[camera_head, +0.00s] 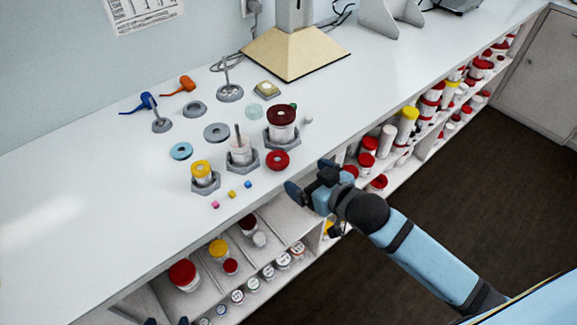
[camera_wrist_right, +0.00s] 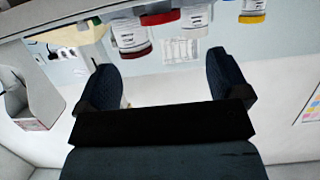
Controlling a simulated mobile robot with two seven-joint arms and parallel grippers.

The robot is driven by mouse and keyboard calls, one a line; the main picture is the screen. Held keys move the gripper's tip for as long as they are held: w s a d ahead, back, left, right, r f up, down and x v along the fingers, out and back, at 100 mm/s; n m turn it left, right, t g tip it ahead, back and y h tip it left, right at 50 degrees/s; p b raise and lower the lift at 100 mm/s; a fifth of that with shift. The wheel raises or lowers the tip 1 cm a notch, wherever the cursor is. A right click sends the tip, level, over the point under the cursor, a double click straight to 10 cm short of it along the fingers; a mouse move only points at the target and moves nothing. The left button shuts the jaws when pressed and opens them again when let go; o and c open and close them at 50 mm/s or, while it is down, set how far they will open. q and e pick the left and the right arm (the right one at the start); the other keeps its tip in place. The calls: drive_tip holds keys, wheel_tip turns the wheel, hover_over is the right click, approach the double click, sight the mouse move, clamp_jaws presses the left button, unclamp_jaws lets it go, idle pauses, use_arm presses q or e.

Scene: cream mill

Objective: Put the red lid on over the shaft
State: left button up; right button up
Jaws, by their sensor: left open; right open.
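The red lid (camera_head: 277,160), a ring with a dark centre hole, lies on the white counter. Just left of it, a white jar (camera_head: 240,156) stands in a grey hexagonal holder (camera_head: 242,163), with a thin upright shaft (camera_head: 238,134) rising from its top. My right gripper (camera_head: 308,177) is open at the counter's front edge, right of and nearer than the red lid, apart from it. In the right wrist view its fingers (camera_wrist_right: 160,72) are spread with nothing between them. My left gripper (camera_head: 167,321) shows only as dark fingertips at the bottom edge, open; the rest is out of view.
A jar with a dark red top (camera_head: 281,117) stands behind the red lid, and a yellow-topped jar (camera_head: 202,171) at front left. Small cubes (camera_head: 232,194) lie near the front edge. Shelves of jars (camera_head: 182,274) are below. The counter's left is clear.

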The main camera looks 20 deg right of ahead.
sight(280, 161)
drive_tip(key=x, duration=1.1)
drive_tip(key=shift+f, duration=0.1)
drive_tip(key=c, duration=1)
drive_tip(key=shift+r+p, duration=1.3)
drive_tip(key=shift+p, duration=0.05)
drive_tip(key=shift+s, duration=0.15)
